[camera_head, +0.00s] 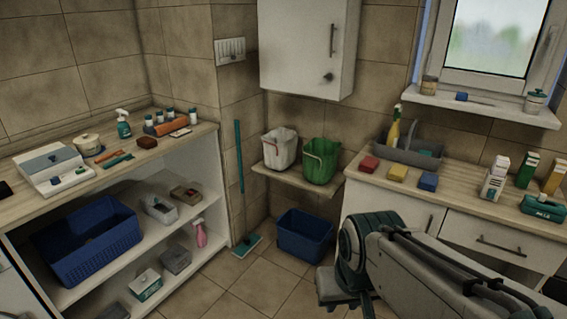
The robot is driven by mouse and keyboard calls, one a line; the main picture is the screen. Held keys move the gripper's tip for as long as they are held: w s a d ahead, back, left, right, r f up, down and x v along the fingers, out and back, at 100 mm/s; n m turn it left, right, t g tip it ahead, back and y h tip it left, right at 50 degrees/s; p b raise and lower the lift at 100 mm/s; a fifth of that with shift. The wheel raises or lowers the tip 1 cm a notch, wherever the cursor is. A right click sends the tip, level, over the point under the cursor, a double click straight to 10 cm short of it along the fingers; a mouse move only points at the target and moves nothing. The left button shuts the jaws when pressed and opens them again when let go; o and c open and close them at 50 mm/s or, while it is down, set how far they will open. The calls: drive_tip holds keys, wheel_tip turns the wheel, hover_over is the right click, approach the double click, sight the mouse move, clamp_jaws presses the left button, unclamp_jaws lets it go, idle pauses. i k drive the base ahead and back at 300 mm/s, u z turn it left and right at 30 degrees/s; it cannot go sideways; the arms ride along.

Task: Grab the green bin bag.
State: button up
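A green bucket-like thing (321,160) with a raised handle stands on the small corner shelf. I cannot tell whether it is a bag or a bucket, and nothing else in view is clearly a green bin bag. My arm reaches in from the lower right. Its end, near my gripper (343,292), hangs low in front of the drawers, below the green thing and well apart from it. The fingers are not clear enough to tell whether they are open or shut.
A white bucket (281,149) stands left of the green one on the corner shelf (286,180). A blue tub (304,236) sits on the floor below. A teal mop (240,170) leans at the wall. A white wall cabinet (300,45) hangs above. Floor in the middle is clear.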

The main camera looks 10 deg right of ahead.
sight(320, 158)
drive_tip(key=u, duration=0.2)
drive_tip(key=k, duration=0.3)
drive_tip(key=u, duration=0.8)
drive_tip(key=i, duration=1.55)
drive_tip(key=z, duration=0.3)
drive_tip(key=i, duration=1.5)
drive_tip(key=z, duration=1.5)
drive_tip(key=i, duration=0.85)
drive_tip(key=z, duration=1.15)
drive_tip(key=i, duration=0.2)
drive_tip(key=u, duration=0.05)
